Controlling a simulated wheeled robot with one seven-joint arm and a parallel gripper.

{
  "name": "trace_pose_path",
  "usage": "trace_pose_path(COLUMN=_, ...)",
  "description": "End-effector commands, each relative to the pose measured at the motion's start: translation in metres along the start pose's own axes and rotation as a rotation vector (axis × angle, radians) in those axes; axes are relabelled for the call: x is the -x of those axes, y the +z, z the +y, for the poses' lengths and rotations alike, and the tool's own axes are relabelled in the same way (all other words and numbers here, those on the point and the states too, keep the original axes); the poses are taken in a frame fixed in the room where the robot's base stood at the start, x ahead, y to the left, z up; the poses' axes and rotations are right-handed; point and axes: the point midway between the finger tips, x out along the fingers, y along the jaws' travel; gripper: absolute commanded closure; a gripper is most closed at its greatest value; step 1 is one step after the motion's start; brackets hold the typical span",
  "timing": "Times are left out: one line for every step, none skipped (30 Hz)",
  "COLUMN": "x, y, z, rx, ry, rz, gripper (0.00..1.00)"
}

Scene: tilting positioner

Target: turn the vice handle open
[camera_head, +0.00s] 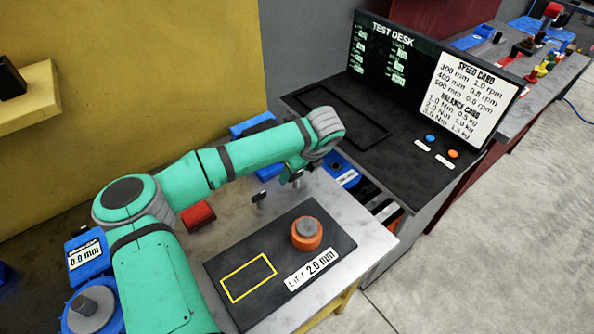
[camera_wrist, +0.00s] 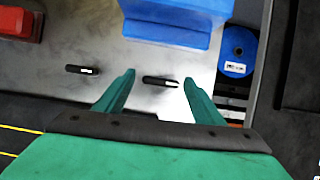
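My gripper (camera_wrist: 158,78) is open and points down at the grey bench, its two green fingers apart. In the wrist view, a small dark bar handle (camera_wrist: 150,80) lies in the gap between the fingertips; I cannot tell whether they touch it. A second dark bar handle (camera_wrist: 80,70) lies to the left, outside the fingers. In the head view my gripper (camera_head: 293,172) is above the bench, with one T-shaped handle (camera_head: 259,198) standing to its left and another (camera_head: 298,180) just under it. Which handle belongs to a vice is unclear.
A blue block (camera_wrist: 170,25) is ahead of the fingers; a red block (camera_head: 198,216) is to the left. A blue round part (camera_wrist: 236,48) is at right. A black mat (camera_head: 282,280) with an orange-and-grey knob (camera_head: 306,234) lies in front. The test desk (camera_head: 400,125) stands behind right.

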Motion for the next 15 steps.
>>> trace_pose_path(x=0.000, y=0.000, z=0.000, rx=0.000, ry=-0.001, rz=0.000, gripper=0.34)
trace_pose_path(x=0.000, y=0.000, z=0.000, rx=-0.001, ry=-0.001, rz=0.000, gripper=0.34)
trace_pose_path(x=0.000, y=0.000, z=-0.001, rx=-0.001, ry=-0.001, rz=0.000, gripper=0.34)
trace_pose_path(x=0.000, y=0.000, z=-0.001, rx=-0.001, ry=-0.001, rz=0.000, gripper=0.34)
trace_pose_path(x=0.000, y=0.000, z=-0.001, rx=-0.002, ry=-0.002, rz=0.000, gripper=0.34)
trace_pose_path(x=0.000, y=0.000, z=-0.001, rx=-0.002, ry=-0.002, rz=0.000, gripper=0.34)
trace_pose_path(x=0.000, y=0.000, z=-0.001, rx=-0.002, ry=-0.002, rz=0.000, gripper=0.34)
trace_pose_path(x=0.001, y=0.000, z=-0.001, rx=-0.002, ry=-0.002, rz=0.000, gripper=0.34)
trace_pose_path(x=0.001, y=0.000, z=-0.001, rx=-0.002, ry=-0.003, rz=0.000, gripper=0.34)
trace_pose_path(x=0.003, y=0.000, z=-0.001, rx=-0.003, ry=-0.003, rz=0.000, gripper=0.34)
trace_pose_path(x=0.004, y=0.000, z=-0.001, rx=-0.003, ry=-0.003, rz=0.000, gripper=0.34)
trace_pose_path(x=0.007, y=-0.001, z=-0.001, rx=-0.003, ry=-0.004, rz=0.000, gripper=0.34)
trace_pose_path(x=0.010, y=-0.001, z=-0.002, rx=-0.004, ry=-0.004, rz=0.000, gripper=0.34)
trace_pose_path(x=0.014, y=-0.001, z=-0.002, rx=-0.004, ry=-0.005, rz=0.000, gripper=0.34)
trace_pose_path(x=0.020, y=0.000, z=-0.001, rx=-0.003, ry=-0.004, rz=-0.001, gripper=0.34)
